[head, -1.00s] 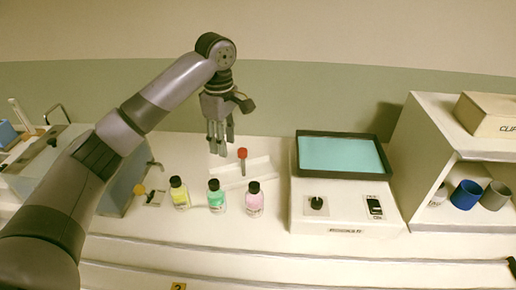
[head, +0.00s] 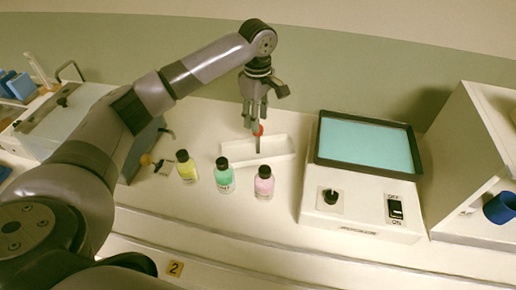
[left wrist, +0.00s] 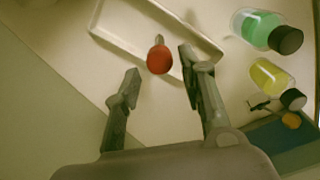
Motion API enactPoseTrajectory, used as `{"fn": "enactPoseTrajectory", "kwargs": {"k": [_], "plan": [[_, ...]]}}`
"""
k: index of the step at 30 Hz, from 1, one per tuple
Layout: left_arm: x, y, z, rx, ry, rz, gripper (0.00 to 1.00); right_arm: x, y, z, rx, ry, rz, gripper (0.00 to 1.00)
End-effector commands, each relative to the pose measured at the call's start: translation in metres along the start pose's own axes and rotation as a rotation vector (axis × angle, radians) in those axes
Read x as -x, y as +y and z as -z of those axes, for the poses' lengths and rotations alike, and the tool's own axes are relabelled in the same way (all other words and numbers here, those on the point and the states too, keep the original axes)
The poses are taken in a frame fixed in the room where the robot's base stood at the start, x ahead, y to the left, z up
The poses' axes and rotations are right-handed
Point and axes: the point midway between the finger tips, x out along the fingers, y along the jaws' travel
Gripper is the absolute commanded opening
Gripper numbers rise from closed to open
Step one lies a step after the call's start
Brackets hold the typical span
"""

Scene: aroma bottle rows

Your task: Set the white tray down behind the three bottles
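The white tray (head: 285,153) rests on the counter behind the bottles, nearest the green and pink ones. A grey upright handle (head: 258,144) with a red knob stands at it. The yellow bottle (head: 187,172), green bottle (head: 224,180) and pink bottle (head: 264,187) stand upright in a row. My left gripper (head: 254,124) points down at the red knob. In the left wrist view its fingers (left wrist: 158,64) are apart, with the red knob (left wrist: 160,60) between the tips and the tray (left wrist: 130,25) beyond. My right gripper is not in view.
A white device (head: 340,220) with a teal top and dark rim stands right of the tray. A white shelf (head: 470,170) is at far right, with a blue cup (head: 499,208). A grey box (head: 65,130) is at left. The wall lies close behind the tray.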

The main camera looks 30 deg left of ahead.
Motion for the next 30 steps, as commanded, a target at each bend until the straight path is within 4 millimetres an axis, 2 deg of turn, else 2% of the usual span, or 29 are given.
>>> {"fn": "enactPoseTrajectory", "kwargs": {"k": [3, 11, 18, 21, 30], "plan": [[-0.02, 0.0, 0.001, 0.001, 0.0, 0.002, 0.38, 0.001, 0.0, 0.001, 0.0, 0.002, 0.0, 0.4], [-0.039, 0.0, 0.0, 0.001, 0.0, 0.001, 0.38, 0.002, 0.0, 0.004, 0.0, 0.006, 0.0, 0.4], [-0.077, -0.001, 0.0, 0.001, 0.0, 0.002, 0.38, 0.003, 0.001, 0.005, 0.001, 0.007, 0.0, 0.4], [-0.087, 0.0, 0.0, 0.002, 0.0, 0.001, 0.38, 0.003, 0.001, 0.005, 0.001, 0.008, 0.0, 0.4], [-0.091, 0.0, 0.0, 0.001, 0.0, -0.001, 0.37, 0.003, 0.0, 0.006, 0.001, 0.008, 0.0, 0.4]]}}
